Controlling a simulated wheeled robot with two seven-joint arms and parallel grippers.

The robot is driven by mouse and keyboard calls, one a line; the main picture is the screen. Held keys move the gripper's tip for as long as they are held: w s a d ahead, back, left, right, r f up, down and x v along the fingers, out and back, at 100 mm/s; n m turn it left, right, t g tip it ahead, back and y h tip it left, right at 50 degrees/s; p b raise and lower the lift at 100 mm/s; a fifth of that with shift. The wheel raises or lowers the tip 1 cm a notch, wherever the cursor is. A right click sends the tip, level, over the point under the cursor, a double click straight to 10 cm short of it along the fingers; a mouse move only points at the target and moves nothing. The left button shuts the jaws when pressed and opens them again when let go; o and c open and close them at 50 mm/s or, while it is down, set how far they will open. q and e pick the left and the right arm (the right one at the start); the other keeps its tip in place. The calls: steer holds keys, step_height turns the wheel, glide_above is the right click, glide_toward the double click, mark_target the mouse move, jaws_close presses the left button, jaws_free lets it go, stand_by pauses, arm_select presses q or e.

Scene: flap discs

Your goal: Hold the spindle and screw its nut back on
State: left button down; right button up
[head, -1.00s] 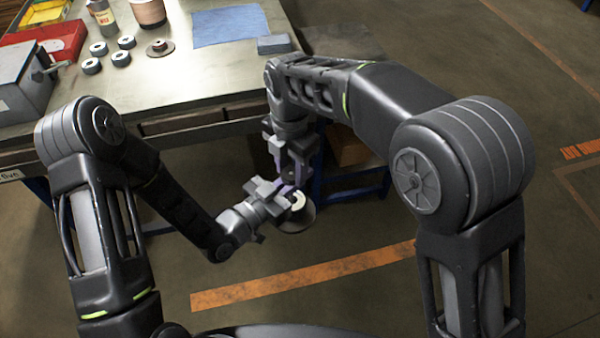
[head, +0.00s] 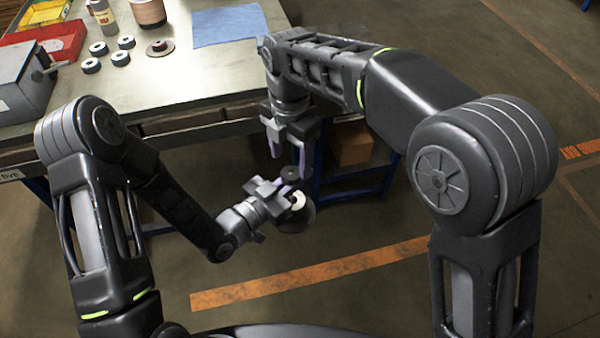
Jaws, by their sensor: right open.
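My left gripper (head: 283,192) is in front of the bench and looks shut on the spindle, whose shaft is mostly hidden by the fingers. A pale round part (head: 297,201) and a wide grey disc (head: 300,219) show just right of and below the fingers. A small dark round piece (head: 290,173), which looks like the nut, sits at the top of the held spindle; I cannot tell how far it is threaded. My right gripper (head: 289,160) points down just above it, its fingers spread apart, open.
The bench (head: 220,75) behind carries several small dark discs (head: 97,49), a flanged disc (head: 160,47), a blue cloth (head: 228,24), a red bin (head: 62,38) and a grey machine (head: 25,80). A cardboard box (head: 352,145) is under the bench. Floor in front is clear.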

steer(key=shift+r, duration=0.2)
steer(key=shift+c, duration=0.5)
steer(key=shift+w+d+f, duration=0.2)
steer(key=shift+w+d, duration=0.1)
steer(key=shift+d, duration=0.2)
steer(key=shift+w, duration=0.1)
steer(key=shift+r+n, duration=0.2)
steer(key=shift+n, duration=0.1)
steer(key=r+n, duration=0.1)
steer(key=n, duration=0.2)
steer(key=a+r+n, duration=0.1)
steer(key=n, duration=0.2)
steer(key=r+n, duration=0.1)
steer(key=n, duration=0.1)
steer(key=shift+s+a+r+n, duration=0.2)
steer(key=shift+s+a+n, duration=0.05)
steer(key=shift+s+n, duration=0.15)
steer(key=shift+d+n, duration=0.25)
steer(key=shift+n, duration=0.65)
